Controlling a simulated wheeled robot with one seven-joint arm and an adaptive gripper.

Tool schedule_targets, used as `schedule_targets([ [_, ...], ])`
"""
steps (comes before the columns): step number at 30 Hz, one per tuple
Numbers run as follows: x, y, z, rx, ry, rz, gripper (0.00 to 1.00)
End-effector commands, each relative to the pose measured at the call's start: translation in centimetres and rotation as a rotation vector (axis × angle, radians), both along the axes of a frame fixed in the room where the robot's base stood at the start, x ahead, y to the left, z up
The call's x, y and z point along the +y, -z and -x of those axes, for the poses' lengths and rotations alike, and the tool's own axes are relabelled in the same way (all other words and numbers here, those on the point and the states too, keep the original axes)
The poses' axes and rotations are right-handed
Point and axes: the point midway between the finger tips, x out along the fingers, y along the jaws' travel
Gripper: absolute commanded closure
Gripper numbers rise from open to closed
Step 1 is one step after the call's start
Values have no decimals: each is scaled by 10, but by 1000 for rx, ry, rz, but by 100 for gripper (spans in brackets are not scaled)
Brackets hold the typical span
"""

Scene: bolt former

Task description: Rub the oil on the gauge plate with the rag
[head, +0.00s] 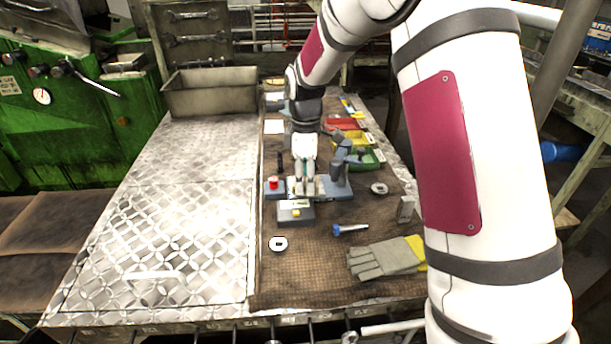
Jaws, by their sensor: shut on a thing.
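My gripper (306,188) points down over a blue-grey base plate (330,192) on the brown mat, which looks like the gauge plate. The gripper is shut on a small pale thing that looks like the rag, mostly hidden by the fingers. The fingertips are low at the plate; I cannot tell whether they touch it. A red button (273,183) sits at the plate's left end and a grey upright stand (341,165) at its right. The oil cannot be made out at this size.
In front are a grey box with a yellow button (295,212), a blue-handled bolt-like piece (350,229), a round disc (278,244) and grey gloves (382,259). Coloured bins (372,160) stand behind right. A metal tray (211,99) is back left. The left tabletop is clear.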

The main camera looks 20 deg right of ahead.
Motion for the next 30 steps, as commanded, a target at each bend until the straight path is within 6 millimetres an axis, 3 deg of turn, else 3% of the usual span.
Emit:
schedule_targets([
  [30, 0, 10, 0, -1, 0, 0, 82],
])
